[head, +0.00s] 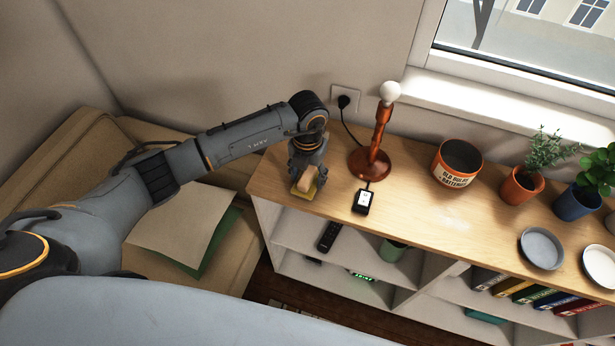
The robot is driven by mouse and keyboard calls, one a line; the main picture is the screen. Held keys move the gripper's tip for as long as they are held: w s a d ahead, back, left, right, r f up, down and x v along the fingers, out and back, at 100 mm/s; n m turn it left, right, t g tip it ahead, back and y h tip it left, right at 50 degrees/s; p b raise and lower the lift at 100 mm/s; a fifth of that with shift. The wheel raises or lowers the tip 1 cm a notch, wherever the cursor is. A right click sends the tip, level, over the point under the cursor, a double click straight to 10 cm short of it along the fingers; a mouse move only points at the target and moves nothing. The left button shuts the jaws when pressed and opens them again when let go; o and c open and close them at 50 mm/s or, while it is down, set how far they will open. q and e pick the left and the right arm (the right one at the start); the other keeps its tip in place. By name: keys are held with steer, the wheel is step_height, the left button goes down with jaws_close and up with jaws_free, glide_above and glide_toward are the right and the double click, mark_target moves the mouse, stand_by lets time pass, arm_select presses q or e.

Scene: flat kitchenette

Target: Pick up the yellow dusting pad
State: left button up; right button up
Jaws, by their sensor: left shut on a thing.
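The yellow dusting pad (301,191) is at the left end of the wooden shelf top, with a tan block-like handle on its upper side. My left gripper (307,174) points down over it and is shut on it. The fingers partly hide the pad. I cannot tell whether the pad touches the wood or is just above it. My right gripper is not in view.
A red-brown lamp (376,150) with a bare bulb stands right of the gripper, near a small black device (363,200). Further right are an orange tin (457,163), potted plants (522,184) and a grey dish (541,248). The wood between device and dish is clear.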

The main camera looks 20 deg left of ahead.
arm_select(q)
steer(key=shift+w+r+b, duration=0.1)
steer(key=shift+r+b, duration=0.25)
steer(key=shift+r, duration=0.05)
steer(key=shift+r+b, duration=0.55)
steer(key=shift+r, duration=0.1)
steer(key=s+d+r+b, duration=0.4)
steer(key=s+d+r, duration=0.5)
steer(key=s+r, duration=0.1)
steer(key=shift+d+r, duration=0.2)
steer(key=shift+d, duration=0.2)
steer(key=shift+s, duration=0.1)
